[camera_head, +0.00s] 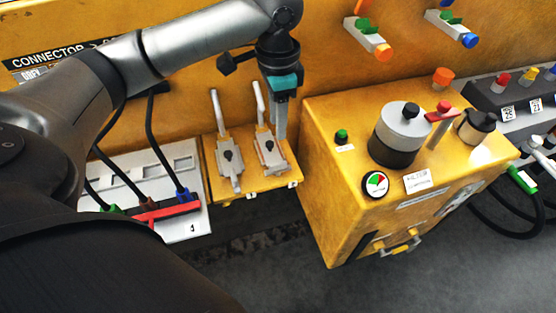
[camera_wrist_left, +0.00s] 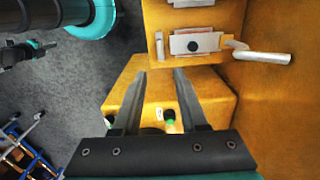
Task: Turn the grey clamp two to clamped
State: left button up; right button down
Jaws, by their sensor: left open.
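The grey clamp two (camera_head: 270,153) is the right one of two grey clamps on a yellow plate in the head view. Its lever (camera_head: 259,98) stands up toward the wall. In the left wrist view the clamp's body (camera_wrist_left: 183,43) shows near the top, with its lever (camera_wrist_left: 265,55) reaching right. My left gripper (camera_head: 281,136) is beside the clamp's right side in the head view, fingers pointing down. In the wrist view its fingers (camera_wrist_left: 159,73) are apart with nothing between them. A dark part with teal at the wrist view's upper left may be my right gripper (camera_wrist_left: 30,50); its jaws are unclear.
The left clamp (camera_head: 229,164) stands close beside clamp two. A yellow box (camera_head: 325,185) with a cylinder (camera_head: 395,150) and a green button (camera_head: 341,136) stands to the right. A white panel (camera_head: 188,228) with cables is at left. The yellow wall (camera_head: 325,45) is behind.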

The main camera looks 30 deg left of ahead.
aim_at(278, 163)
pick_arm(q)
notch_tip(278, 163, down, 14)
jog(key=b, duration=0.3)
jog(key=shift+r, duration=0.25)
grip_shut()
dwell(0.4)
